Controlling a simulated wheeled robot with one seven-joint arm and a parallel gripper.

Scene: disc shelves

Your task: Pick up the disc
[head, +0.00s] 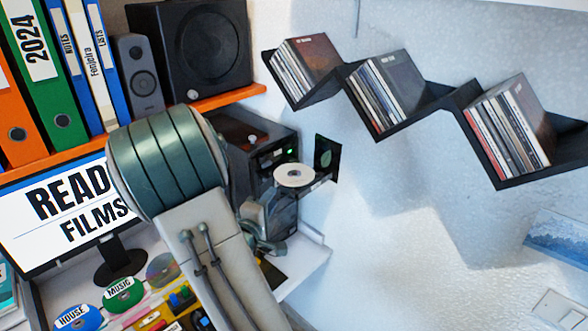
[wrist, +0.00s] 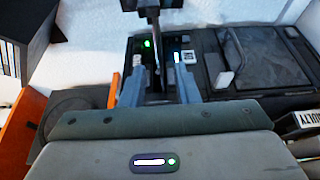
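A white disc (head: 295,175) lies flat on a dark tray sticking out of the front of a black computer case (head: 247,140) in the head view. My gripper (head: 264,222) is just below and left of the disc, partly hidden by my own arm. In the wrist view my gripper (wrist: 160,78) shows two grey fingers apart, with a dark gap and a thin dark upright part between them. It looks open and empty. I cannot clearly make out the disc in the wrist view. The case front with its green light (wrist: 147,43) is behind the fingers.
Labelled discs, MUSIC (head: 122,294) and HOUSE (head: 78,318), lie on the desk by the monitor (head: 60,215). A black zigzag shelf (head: 437,98) holds discs on the wall. A speaker (head: 196,55) and binders (head: 45,75) stand on the orange shelf (head: 215,99).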

